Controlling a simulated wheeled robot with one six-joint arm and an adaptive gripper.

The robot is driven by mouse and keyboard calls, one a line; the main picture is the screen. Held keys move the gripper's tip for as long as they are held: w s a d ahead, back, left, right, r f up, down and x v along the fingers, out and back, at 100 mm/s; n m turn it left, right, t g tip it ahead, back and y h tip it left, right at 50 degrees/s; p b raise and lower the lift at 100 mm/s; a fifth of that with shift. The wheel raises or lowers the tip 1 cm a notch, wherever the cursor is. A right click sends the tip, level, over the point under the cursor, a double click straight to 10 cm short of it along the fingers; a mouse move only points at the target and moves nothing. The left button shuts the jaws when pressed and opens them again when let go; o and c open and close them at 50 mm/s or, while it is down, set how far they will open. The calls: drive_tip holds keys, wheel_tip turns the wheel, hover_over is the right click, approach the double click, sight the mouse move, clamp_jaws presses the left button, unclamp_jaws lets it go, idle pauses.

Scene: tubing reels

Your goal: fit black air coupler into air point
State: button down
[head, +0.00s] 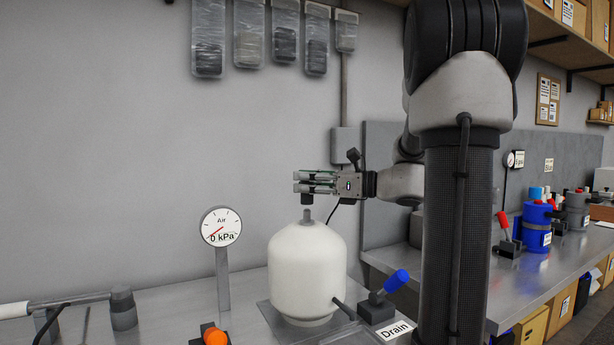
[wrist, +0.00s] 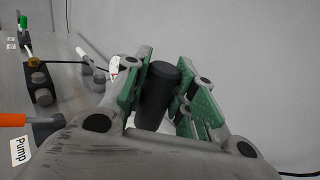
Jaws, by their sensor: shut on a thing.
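My gripper (head: 304,183) is shut on the black air coupler (head: 307,199), whose lower end shows below the fingers in the head view. In the wrist view the coupler (wrist: 158,95) is a dark cylinder between the green finger pads. Below it in the head view stands a rounded white tank (head: 306,265) with a short grey stub (head: 307,216) on top. The coupler appears just above the stub and nearly in line with it; depth is hard to judge. No label marks the air point.
An Air gauge (head: 221,227) reading 0 kPa stands left of the tank. A blue-handled valve (head: 396,281) by the Drain label (head: 395,330) is at its lower right. An orange knob (head: 215,337) is in front.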

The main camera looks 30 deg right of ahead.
sight(308, 199)
drive_tip(key=shift+f, duration=0.2)
drive_tip(key=shift+f, duration=2.05)
drive_tip(key=c, duration=1.1)
unclamp_jaws()
drive_tip(key=shift+d, duration=0.1)
drive_tip(key=v, duration=1.2)
